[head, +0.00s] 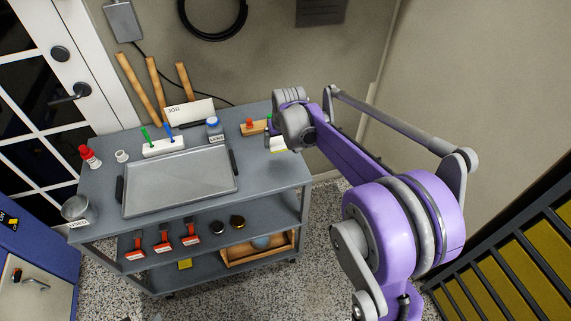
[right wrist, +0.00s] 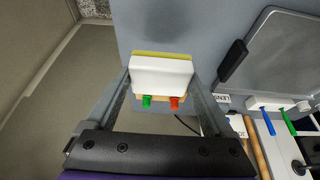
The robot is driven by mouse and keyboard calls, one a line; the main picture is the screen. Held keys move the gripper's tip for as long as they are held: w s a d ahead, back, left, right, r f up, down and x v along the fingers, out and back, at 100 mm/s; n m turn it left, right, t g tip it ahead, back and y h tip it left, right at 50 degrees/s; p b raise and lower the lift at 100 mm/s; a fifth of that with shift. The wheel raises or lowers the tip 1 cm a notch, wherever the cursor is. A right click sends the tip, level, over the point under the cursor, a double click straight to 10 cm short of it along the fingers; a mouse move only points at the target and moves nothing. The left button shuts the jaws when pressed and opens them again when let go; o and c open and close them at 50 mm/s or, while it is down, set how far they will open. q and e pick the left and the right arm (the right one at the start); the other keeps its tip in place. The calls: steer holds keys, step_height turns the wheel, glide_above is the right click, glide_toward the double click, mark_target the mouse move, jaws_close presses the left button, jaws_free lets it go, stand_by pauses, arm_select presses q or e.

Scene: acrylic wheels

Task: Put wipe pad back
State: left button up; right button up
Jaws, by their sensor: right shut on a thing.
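The wipe pad, a white block (right wrist: 161,74) with a yellow edge, sits between the fingers of my right gripper (right wrist: 161,78), which is shut on it. In the head view the pad (head: 279,145) shows partly below my right wrist, over the right end of the cart top. A wooden holder (head: 252,127) with red and green caps stands just behind the pad. In the right wrist view the pad covers most of this holder (right wrist: 160,97). I cannot tell whether the pad touches the cart top. My left gripper is not in view.
The grey cart top (head: 296,172) carries a metal tray (head: 180,182), a white marker stand (head: 163,147), a blue-capped jar (head: 214,129) and a red-capped bottle (head: 89,156). Wooden sticks (head: 140,83) lean at the wall. The cart's right front corner is clear.

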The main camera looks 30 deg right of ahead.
glide_above(279, 164)
steer(key=s, duration=0.1)
steer(key=f, duration=0.5)
steer(key=shift+s+a+f, duration=0.2)
steer(key=shift+a+f, duration=0.05)
steer(key=shift+f, duration=2)
steer(key=shift+f+b, duration=0.1)
steer(key=shift+b, duration=0.25)
steer(key=o, duration=1)
steer(key=shift+o, duration=0.2)
